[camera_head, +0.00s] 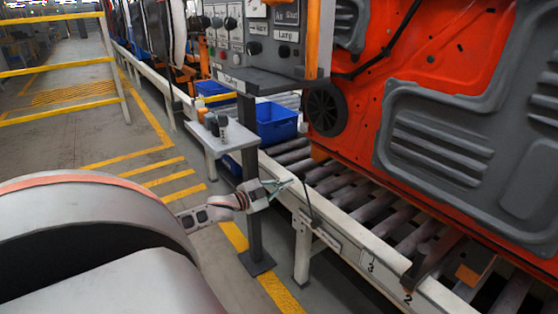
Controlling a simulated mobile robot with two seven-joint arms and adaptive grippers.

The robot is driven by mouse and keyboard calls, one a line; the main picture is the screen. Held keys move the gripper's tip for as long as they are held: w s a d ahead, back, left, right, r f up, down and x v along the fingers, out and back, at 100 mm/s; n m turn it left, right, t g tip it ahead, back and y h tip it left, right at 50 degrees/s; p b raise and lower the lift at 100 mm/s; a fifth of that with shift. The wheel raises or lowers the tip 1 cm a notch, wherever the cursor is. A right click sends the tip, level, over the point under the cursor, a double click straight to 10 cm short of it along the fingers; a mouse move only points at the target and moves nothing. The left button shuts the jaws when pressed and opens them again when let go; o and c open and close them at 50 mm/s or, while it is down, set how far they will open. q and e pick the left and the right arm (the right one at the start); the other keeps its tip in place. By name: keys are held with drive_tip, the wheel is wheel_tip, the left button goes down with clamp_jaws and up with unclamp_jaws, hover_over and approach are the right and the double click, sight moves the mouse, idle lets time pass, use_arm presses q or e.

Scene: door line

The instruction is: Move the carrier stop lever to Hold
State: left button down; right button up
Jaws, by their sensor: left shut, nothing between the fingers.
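A grey control panel (262,71) on a dark post (250,145) stands at upper middle. It carries several dark knobs and switches (284,51) with white labels, mostly too small to read. I cannot tell which part is the carrier stop lever. A thin dark curved rod (308,203) rises beside the conveyor rail, above a small pale plate (327,240); its purpose is unclear. My left gripper (279,187) is shut and empty, in front of the post, well below the panel and near the rail's edge. My right gripper is out of view.
A roller conveyor (345,185) runs past the post, with an orange-red door panel (440,60) above it. A small stand (214,143) and a blue bin (277,122) are behind the post. A yellow railing (58,68) stands at left; the floor between is mostly clear.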

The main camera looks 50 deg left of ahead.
use_arm(q)
drive_tip(key=s, duration=0.2)
drive_tip(key=shift+s, duration=0.3)
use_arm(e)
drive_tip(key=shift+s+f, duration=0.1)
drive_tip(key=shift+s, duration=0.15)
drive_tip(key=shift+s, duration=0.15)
